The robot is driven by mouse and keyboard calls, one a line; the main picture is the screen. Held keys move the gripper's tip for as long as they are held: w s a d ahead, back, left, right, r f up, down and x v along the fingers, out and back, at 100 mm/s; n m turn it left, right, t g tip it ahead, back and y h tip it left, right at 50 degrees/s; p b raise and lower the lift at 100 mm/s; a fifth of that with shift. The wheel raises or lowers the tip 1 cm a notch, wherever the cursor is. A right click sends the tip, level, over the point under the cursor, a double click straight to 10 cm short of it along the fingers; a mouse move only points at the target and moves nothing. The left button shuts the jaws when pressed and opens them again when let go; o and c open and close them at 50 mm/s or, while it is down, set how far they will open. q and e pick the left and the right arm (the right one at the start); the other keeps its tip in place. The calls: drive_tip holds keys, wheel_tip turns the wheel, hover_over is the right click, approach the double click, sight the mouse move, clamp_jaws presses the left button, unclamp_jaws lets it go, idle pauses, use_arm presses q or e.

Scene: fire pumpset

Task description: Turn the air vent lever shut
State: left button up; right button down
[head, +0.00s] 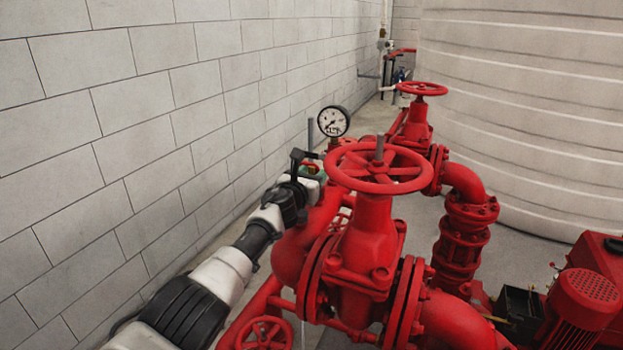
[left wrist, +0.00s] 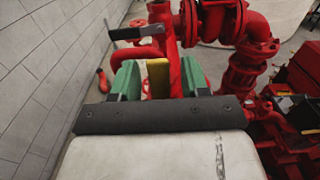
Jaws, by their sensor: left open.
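My left gripper (head: 310,171) reaches in from the lower left, along the wall side of the red pump pipework. In the left wrist view its green finger pads (left wrist: 160,80) stand apart, so it is open. A yellow piece (left wrist: 158,78) shows between the pads; I cannot tell whether they touch it or whether it is the air vent lever. A dark bar like a lever (left wrist: 137,32) sticks out to the left of a red pipe, just beyond the fingers. A dark piece by the fingertips (head: 298,157) also shows in the head view. My right gripper is not in view.
A pressure gauge (head: 333,121) stands just beyond the gripper. A large red handwheel (head: 380,168) and valve body stand close on its right. The block wall (head: 130,130) runs along the left. A narrow floor strip lies between wall and pipes.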

use_arm(q)
drive_tip(key=shift+c, duration=0.4)
clamp_jaws()
drive_tip(key=shift+a, duration=0.1)
drive_tip(key=shift+w+a+f+n+b, duration=0.2)
drive_tip(key=shift+a+n+b, duration=0.3)
drive_tip(key=shift+n, duration=0.65)
drive_tip(key=shift+w+a+f+n+b, duration=0.25)
drive_tip(key=shift+a+n+b, duration=0.25)
drive_tip(key=shift+n, duration=0.7)
drive_tip(key=shift+w+a+f+n+b, duration=0.2)
drive_tip(key=shift+a+n+b, duration=0.25)
drive_tip(key=shift+n, duration=0.7)
drive_tip(key=shift+o, duration=0.4)
unclamp_jaws()
drive_tip(key=shift+r, duration=0.1)
